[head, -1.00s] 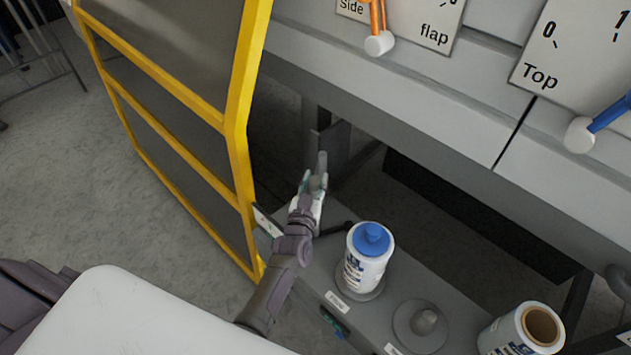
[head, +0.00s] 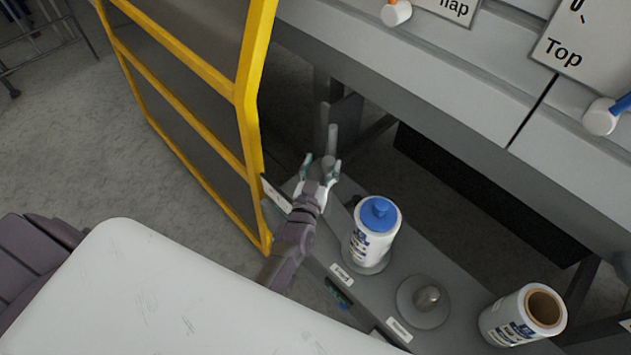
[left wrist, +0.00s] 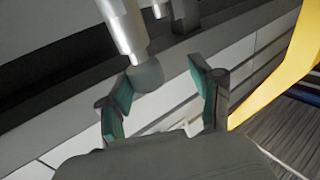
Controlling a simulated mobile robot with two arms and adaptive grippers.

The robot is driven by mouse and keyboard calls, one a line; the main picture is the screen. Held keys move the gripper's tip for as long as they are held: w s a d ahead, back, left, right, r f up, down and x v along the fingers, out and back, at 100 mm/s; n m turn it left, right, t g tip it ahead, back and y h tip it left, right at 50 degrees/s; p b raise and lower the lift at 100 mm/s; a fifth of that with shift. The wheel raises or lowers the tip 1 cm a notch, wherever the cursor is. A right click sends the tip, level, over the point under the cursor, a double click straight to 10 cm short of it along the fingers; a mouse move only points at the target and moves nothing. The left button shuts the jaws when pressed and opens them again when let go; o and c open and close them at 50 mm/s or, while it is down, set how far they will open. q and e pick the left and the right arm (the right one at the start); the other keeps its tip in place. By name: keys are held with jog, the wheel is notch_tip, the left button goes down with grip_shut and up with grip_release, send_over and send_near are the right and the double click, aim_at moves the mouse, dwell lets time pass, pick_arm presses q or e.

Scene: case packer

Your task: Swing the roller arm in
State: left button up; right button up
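A grey upright rod (head: 332,138), which looks like part of the roller arm, stands under the machine's edge beside the yellow-framed guard. In the left wrist view it is a silver cylinder (left wrist: 122,28) ending in a round grey knob (left wrist: 147,77). My left gripper (head: 321,164) is at the rod's near end. Its teal-padded fingers (left wrist: 160,98) are spread apart, with the knob between or just beyond their tips; I cannot tell whether either finger touches it. How the arm joins the machine is hidden. My right gripper is not in view.
The yellow-framed guard (head: 248,130) stands close left of my left gripper. A labelled film roll with a blue cap (head: 378,213) stands on the grey shelf (head: 372,318) to the right. A bare spindle (head: 427,297) and an uncapped roll (head: 521,318) are further right. The machine's panels overhang behind.

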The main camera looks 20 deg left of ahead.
pick_arm(q)
jog(key=s, duration=0.8)
jog(key=shift+d, duration=0.4)
jog(key=shift+r, duration=0.1)
jog(key=s+d+f+m+g+h+b, duration=0.1)
jog(key=s+d+f+g, duration=0.2)
jog(key=f, duration=0.7)
jog(key=s+f+m+g+h+b, duration=0.1)
jog(key=s+f+g+h, duration=0.1)
jog(key=s+f, duration=0.5)
jog(key=s+d+f+m+g+h+b, duration=0.1)
jog(key=s+d+f+g, duration=0.15)
jog(key=f, duration=0.95)
jog(key=s+a+f+g, duration=0.2)
jog(key=s+f, duration=0.3)
jog(key=s, duration=0.4)
jog(key=s+a+f+g+y+b, duration=0.1)
jog(key=s+a+f+g, duration=0.2)
jog(key=s+f, duration=0.3)
jog(key=s+a+f+m+g+b, duration=0.1)
jog(key=s+a+f+g, duration=0.2)
jog(key=s, duration=0.9)
notch_tip(320, 180, down, 3)
jog(key=shift+s+a+r+g, duration=0.1)
jog(key=shift+s+a+g, duration=0.15)
jog(key=shift+g, duration=0.4)
